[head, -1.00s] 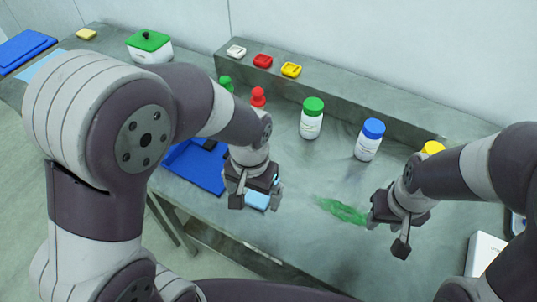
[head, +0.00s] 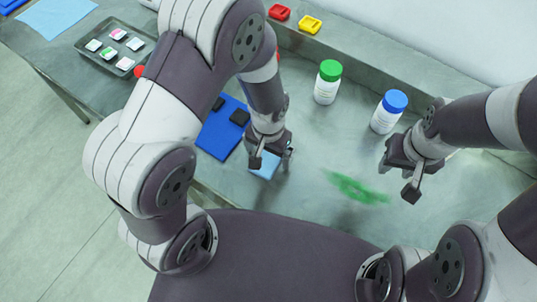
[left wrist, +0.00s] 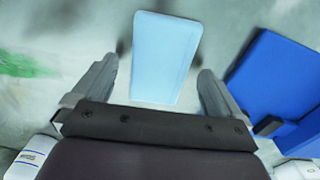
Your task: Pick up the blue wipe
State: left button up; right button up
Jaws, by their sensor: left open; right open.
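The blue wipe (head: 265,165) is a light blue flat rectangle on the grey bench near its front edge. In the left wrist view the wipe (left wrist: 163,55) lies flat, ahead of and between the two fingers. My left gripper (head: 270,159) is open above the wipe and partly covers it in the head view. In the left wrist view my left gripper (left wrist: 160,90) has nothing between its fingers but the view of the wipe. My right gripper (head: 398,182) is open and empty over the bench to the right, beside a green smear (head: 356,187).
A dark blue mat (head: 218,136) with black blocks lies just left of the wipe. Bottles with a green cap (head: 327,82) and a blue cap (head: 389,112) stand behind. A tray (head: 97,72) of small dishes sits at far left. A raised ledge (head: 420,65) runs along the back.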

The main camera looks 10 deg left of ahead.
aim_at(269, 156)
pick_arm(q)
jog(key=shift+s+f, duration=0.1)
jog(key=shift+f, duration=0.25)
jog(key=c, duration=1.1)
notch_tip(269, 156, up, 4)
jog(key=shift+r, duration=0.15)
jog(key=s+d+r, duration=0.2)
jog(key=d, duration=0.1)
jog(key=s+d+r, duration=0.2)
jog(key=d, duration=0.1)
jog(key=s+d+r, duration=0.2)
jog(key=d, duration=0.2)
jog(key=shift+r+b, duration=0.4)
